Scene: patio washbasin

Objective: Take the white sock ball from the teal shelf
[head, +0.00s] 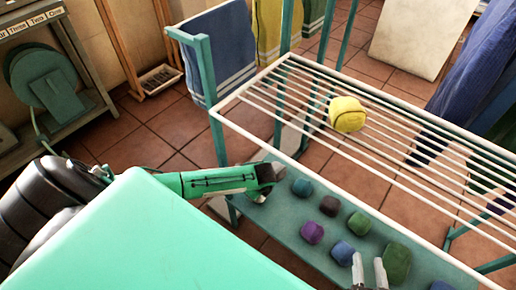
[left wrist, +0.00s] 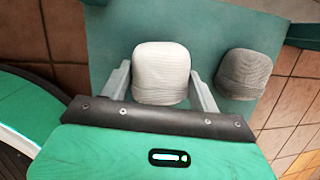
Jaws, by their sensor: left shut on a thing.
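The white sock ball (left wrist: 160,72) sits between the two fingers of my left gripper (left wrist: 160,88) in the left wrist view, and the fingers are shut on it. The teal shelf (left wrist: 112,35) is behind it; whether the ball still touches the shelf I cannot tell. In the head view my left gripper (head: 262,188) is at the near left end of the teal shelf (head: 275,222), and its arm hides most of the ball. My right gripper (head: 369,272) shows at the bottom over the shelf, fingers apart and nothing seen between them.
A dark grey sock ball (left wrist: 243,75) lies just right of the white one. A white-barred rack (head: 400,150) with a yellow ball (head: 346,114) stands above.

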